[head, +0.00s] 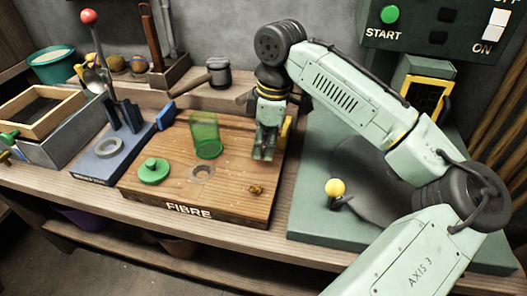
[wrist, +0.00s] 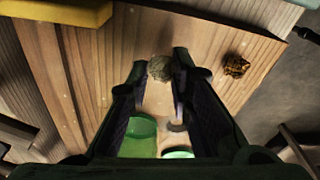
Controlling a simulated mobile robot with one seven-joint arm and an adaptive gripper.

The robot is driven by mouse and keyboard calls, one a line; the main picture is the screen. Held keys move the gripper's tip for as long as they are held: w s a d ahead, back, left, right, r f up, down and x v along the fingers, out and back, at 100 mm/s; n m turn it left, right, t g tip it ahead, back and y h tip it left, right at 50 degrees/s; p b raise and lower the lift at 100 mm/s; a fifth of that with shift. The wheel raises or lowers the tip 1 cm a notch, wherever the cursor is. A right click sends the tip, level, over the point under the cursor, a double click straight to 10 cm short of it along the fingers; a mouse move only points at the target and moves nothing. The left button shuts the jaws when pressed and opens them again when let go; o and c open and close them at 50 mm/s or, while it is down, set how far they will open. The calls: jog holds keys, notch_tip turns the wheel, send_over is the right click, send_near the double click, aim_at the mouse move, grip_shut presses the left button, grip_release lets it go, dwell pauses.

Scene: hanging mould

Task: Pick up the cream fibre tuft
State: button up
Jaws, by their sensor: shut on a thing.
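The cream fibre tuft (wrist: 160,68) shows in the wrist view as a small pale, rough clump between my fingertips. My gripper (wrist: 158,75) is shut on it. In the head view my gripper (head: 263,156) points down over the right part of the wooden board (head: 232,180) marked FIBRE, and the cream tuft cannot be made out there. A brown tuft (head: 255,189) lies apart on the board, nearer its front edge; it also shows in the wrist view (wrist: 236,67).
Left of my gripper stand a clear green cup (head: 205,137), a grey ring (head: 201,173) and a green lid (head: 153,171). A yellow piece (head: 286,130) is close behind my gripper. A yellow-knobbed lever (head: 335,188) stands on the green base at right.

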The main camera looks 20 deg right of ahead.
jog(key=s+a+r+b, duration=0.1)
jog(key=s+a, duration=0.2)
jog(key=s, duration=0.4)
jog(key=s+a+r+b, duration=0.1)
jog(key=s+a, duration=0.2)
jog(key=s, duration=0.4)
jog(key=shift+s+a+r, duration=0.15)
jog(key=shift+s+a, duration=0.1)
jog(key=shift+s, duration=0.1)
